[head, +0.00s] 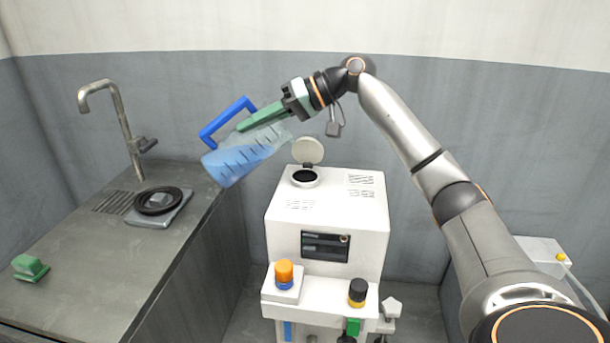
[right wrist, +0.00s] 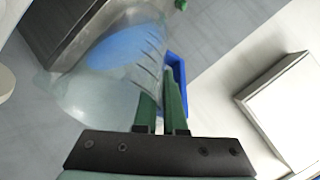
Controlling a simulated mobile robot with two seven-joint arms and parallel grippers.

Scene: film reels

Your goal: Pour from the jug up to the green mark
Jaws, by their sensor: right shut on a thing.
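The clear jug (head: 243,156) with a blue handle (head: 226,122) hangs in the air, strongly tilted, left of and above the white machine (head: 325,215). Blue liquid lies in its lower left part; no stream shows. My right gripper (head: 246,124) is shut on the jug's handle. In the right wrist view, the green fingers (right wrist: 163,100) meet the handle (right wrist: 177,75) beside the jug (right wrist: 110,75), which shows marking lines. The machine's top has a dark round opening (head: 304,177) with its pale lid (head: 308,150) raised. I cannot make out a green mark. My left gripper is out of view.
A grey counter (head: 75,235) with a tap (head: 122,115), a black ring (head: 158,201) on a grey plate and a green object (head: 29,267) stands at the left. Orange (head: 284,271) and black (head: 357,291) knobs stick out at the machine's front. A white box (head: 540,250) is at the right.

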